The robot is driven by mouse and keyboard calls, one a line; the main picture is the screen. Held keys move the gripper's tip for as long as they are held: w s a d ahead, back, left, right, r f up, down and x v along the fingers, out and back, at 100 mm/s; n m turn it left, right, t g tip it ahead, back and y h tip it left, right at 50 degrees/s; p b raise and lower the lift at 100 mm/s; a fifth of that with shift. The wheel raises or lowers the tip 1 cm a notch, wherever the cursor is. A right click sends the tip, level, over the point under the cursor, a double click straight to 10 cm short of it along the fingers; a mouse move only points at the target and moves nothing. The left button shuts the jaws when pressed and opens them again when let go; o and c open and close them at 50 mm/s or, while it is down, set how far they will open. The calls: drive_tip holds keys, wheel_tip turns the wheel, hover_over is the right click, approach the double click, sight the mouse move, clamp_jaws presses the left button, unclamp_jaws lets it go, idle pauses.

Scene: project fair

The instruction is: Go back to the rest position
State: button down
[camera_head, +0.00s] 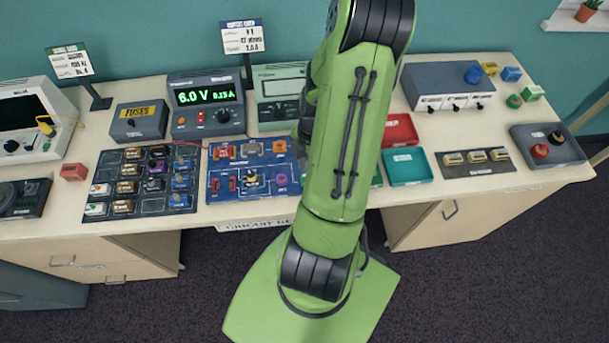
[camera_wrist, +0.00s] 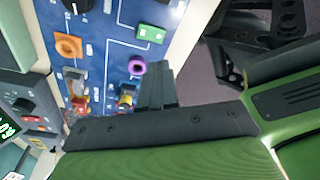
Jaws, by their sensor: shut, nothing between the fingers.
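My green arm rises across the middle of the head view, and its gripper is hidden there behind the arm's own links. In the wrist view my gripper (camera_wrist: 158,88) shows its dark fingers closed together with nothing between them. The fingertips are over the edge of the blue circuit board (camera_wrist: 98,48), near a purple ring-shaped part (camera_wrist: 137,66). I cannot tell the height above the board. The blue circuit board also shows in the head view (camera_head: 215,190), partly covered by my arm.
The bench (camera_head: 480,200) carries a power supply (camera_head: 206,103) reading 6.0 V, a fuses box (camera_head: 139,119), a dark parts board (camera_head: 140,180), and red (camera_head: 399,129) and teal (camera_head: 407,166) trays. A meter (camera_head: 277,95) stands behind the circuit board. Dark floor (camera_head: 490,270) lies in front.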

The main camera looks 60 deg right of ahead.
drive_tip(key=shift+f, duration=0.1)
drive_tip(key=w+a+r+m+t+h+b, duration=0.1)
drive_tip(key=w+a+r+m+h, duration=0.2)
drive_tip(key=a+r, duration=0.4)
drive_tip(key=w+a+r+m+h+b, duration=0.1)
drive_tip(key=w+a+r+m, duration=0.3)
drive_tip(key=r, duration=0.5)
drive_tip(key=s+a+r+m+t+y, duration=0.1)
drive_tip(key=s+a+r+m+t, duration=0.1)
drive_tip(key=a, duration=0.4)
drive_tip(key=s+a+r+m+t+y, duration=0.1)
drive_tip(key=s+a+r+m+t, duration=0.1)
drive_tip(key=s+a+r+m, duration=0.3)
drive_tip(key=shift+s+a+b, duration=0.3)
drive_tip(key=shift+s+a, duration=0.05)
drive_tip(key=shift+s, duration=0.5)
drive_tip(key=shift+r, duration=0.1)
